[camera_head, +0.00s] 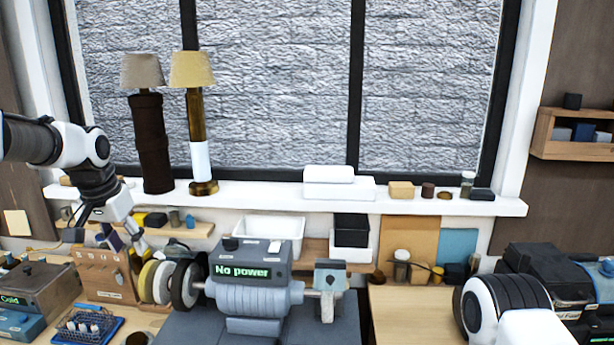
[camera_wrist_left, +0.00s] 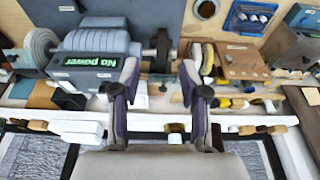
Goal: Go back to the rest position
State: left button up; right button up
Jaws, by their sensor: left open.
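My left arm comes in from the left above the bench. Its gripper (camera_head: 124,240) points down beside the polishing wheels (camera_head: 160,282) and a wooden block rack (camera_head: 104,274). In the left wrist view the two fingers of this gripper (camera_wrist_left: 160,85) stand well apart with nothing between them. A white and black rounded part of my right arm (camera_head: 507,305) shows at the lower right. My right gripper is out of the picture.
A grey grinder (camera_head: 245,296) reading "No power" stands centrally. Two lamps, one dark (camera_head: 151,140) and one brass and white (camera_head: 198,160), stand on the white sill (camera_head: 262,192). A blue tray (camera_head: 84,326) and a box reading "Cold" (camera_head: 38,283) lie left.

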pick_arm(q)
jog(key=s+d+f+g, duration=0.15)
jog(key=s+f, duration=0.25)
jog(key=f, duration=0.8)
jog(key=s+d+f, duration=0.3)
jog(key=s+f, duration=0.1)
jog(key=f, duration=0.7)
jog(key=s+d+f, duration=0.3)
jog(key=f, duration=0.9)
jog(key=s+d+f+n+g, duration=0.1)
jog(key=s+f, duration=0.4)
jog(key=s, duration=0.8)
jog(key=s+d+f+g, duration=0.1)
jog(key=s+f, duration=0.4)
jog(key=s, duration=0.9)
notch_tip(320, 180, down, 16)
jog(key=w+b, duration=0.1)
jog(key=b, duration=1.4)
jog(key=shift+w+r+t, duration=0.25)
jog(key=shift+w+t, duration=0.1)
jog(key=shift+w, duration=0.05)
pick_arm(e)
notch_tip(320, 180, down, 16)
jog(key=shift+w+r, duration=0.2)
jog(key=shift+w, duration=0.15)
